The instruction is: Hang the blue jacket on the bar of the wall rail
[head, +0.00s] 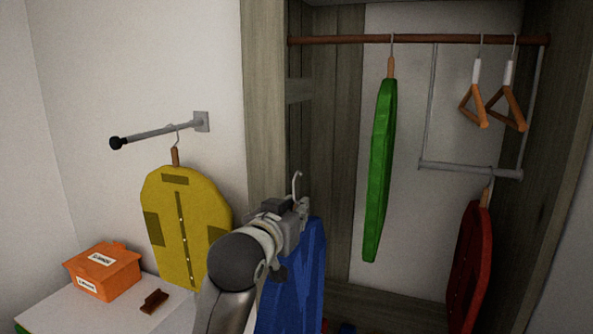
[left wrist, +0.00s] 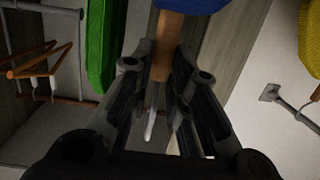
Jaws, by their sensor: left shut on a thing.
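The blue jacket (head: 294,275) hangs upright below my left gripper (head: 294,213) at the front of the wardrobe. The gripper is shut on the wooden neck of its hanger (left wrist: 163,48), with the metal hook (head: 297,184) sticking up free above the fingers. My arm hides part of the jacket; only its blue edge (left wrist: 193,4) shows in the left wrist view. The wall rail's grey bar (head: 158,132) sticks out from the white wall at left, ending in a black knob. A yellow jacket (head: 182,225) hangs on it. My right gripper is not in view.
A wardrobe rod (head: 425,40) carries a green jacket (head: 382,170) and two empty hangers (head: 475,105). A red jacket (head: 468,265) hangs on a lower grey bar (head: 465,170). An orange box (head: 103,271) and a brown brush (head: 154,301) sit on a white surface (head: 125,318).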

